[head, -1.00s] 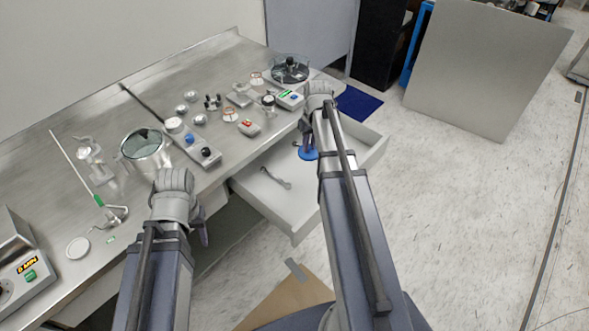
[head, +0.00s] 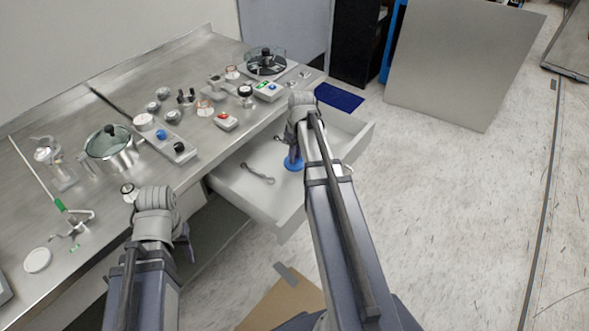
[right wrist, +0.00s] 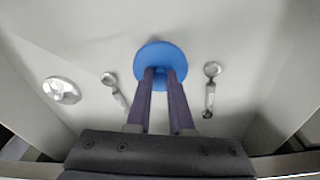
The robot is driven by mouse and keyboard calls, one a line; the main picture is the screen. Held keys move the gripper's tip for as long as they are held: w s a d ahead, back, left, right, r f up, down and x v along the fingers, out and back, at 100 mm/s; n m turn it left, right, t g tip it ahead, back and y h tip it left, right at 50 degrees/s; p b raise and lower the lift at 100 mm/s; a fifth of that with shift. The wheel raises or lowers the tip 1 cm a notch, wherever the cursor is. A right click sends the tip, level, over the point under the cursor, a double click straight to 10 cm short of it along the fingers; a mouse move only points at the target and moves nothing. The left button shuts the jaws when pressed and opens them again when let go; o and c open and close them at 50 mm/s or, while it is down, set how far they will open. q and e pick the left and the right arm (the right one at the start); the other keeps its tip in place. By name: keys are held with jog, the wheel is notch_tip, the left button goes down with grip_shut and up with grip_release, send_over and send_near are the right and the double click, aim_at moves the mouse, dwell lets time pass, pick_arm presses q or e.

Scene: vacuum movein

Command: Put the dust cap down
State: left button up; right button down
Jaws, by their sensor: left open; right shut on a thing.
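The dust cap (right wrist: 160,58) is a round blue disc, and my right gripper (right wrist: 160,80) is shut on it in the right wrist view. In the head view the dust cap (head: 293,164) shows just below my right gripper (head: 294,152), inside the open white drawer (head: 235,200). I cannot tell whether the cap touches the drawer floor. My left gripper (head: 188,250) hangs in front of the bench edge, left of the drawer, with no object seen in it; its fingertips are partly hidden by the arm.
In the drawer, metal wrench-like tools lie on both sides of the cap, one at left (right wrist: 115,88) and one at right (right wrist: 210,90), with a round metal part (right wrist: 62,90) further left. The bench (head: 215,165) above holds a lidded pot (head: 110,150) and several instruments.

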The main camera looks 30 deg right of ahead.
aim_at(296, 159)
jog(key=shift+f, duration=0.15)
notch_tip(296, 159, down, 3)
jog(key=b, duration=0.3)
jog(key=shift+f, duration=0.2)
jog(key=shift+b, duration=0.3)
jog(key=shift+f, duration=0.25)
jog(key=c, duration=0.8)
grip_release()
jog(key=shift+r, duration=0.2)
notch_tip(296, 159, up, 12)
jog(key=s+p, duration=0.1)
jog(key=p, duration=1.1)
jog(key=shift+s+d, duration=0.15)
jog(key=shift+s, duration=0.1)
